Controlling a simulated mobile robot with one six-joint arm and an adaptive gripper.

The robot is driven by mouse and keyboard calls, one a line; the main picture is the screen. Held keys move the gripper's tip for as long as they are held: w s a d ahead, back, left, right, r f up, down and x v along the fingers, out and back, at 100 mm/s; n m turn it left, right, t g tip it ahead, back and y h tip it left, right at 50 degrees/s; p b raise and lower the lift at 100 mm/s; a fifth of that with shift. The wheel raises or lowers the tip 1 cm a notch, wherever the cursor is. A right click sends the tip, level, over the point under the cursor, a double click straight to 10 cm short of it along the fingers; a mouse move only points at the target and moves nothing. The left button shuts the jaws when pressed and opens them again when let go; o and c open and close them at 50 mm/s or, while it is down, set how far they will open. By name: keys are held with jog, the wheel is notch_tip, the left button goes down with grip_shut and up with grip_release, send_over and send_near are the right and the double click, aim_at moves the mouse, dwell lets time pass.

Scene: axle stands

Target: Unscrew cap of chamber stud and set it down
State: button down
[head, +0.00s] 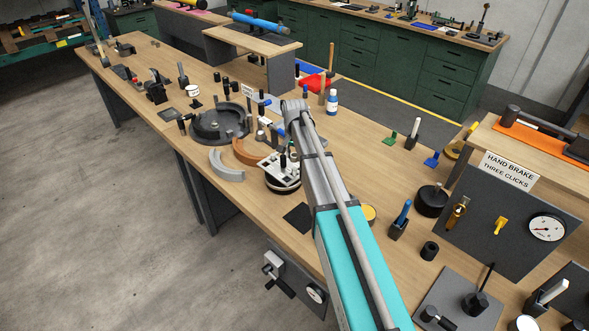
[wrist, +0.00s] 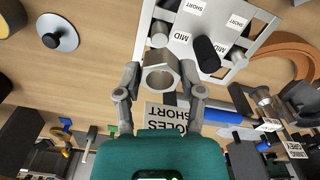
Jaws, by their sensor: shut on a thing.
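My gripper (wrist: 160,80) shows in the wrist view with its two fingers closed on opposite sides of a grey hexagonal cap (wrist: 160,72). The cap's round open end shows. A grey stud (wrist: 159,35) stands just past the cap on a pale plate (wrist: 245,28); I cannot tell whether cap and stud touch. A black post (wrist: 207,54) stands to the right on the same plate, near labels reading MID and SHORT. In the head view the pale plate (head: 274,163) lies on the bench beside my arm, which hides my fingertips and the cap.
A brown curved shoe (wrist: 281,52) lies right of the plate, and a card reading HOLES SHORT (wrist: 168,116) lies near my gripper. In the head view a dark round drum (head: 219,124) and a grey curved shoe (head: 227,164) are close by. The bench's front left edge is mostly bare.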

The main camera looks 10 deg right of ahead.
jog(key=shift+r+p, duration=0.4)
jog(key=shift+r, duration=0.2)
jog(key=shift+s+f, duration=0.1)
jog(key=shift+s+f+b, duration=4.2)
jog(key=shift+s+b, duration=0.1)
jog(key=shift+s, duration=2.75)
jog(key=b, duration=0.5)
send_over(303, 217)
jog(key=shift+f, duration=2.4)
jog(key=shift+f, duration=0.15)
jog(key=shift+f+b, duration=1.35)
jog(key=shift+b, duration=0.05)
jog(key=shift+f+b, duration=0.3)
jog(key=shift+f, duration=0.05)
jog(key=shift+c, duration=0.6)
grip_release()
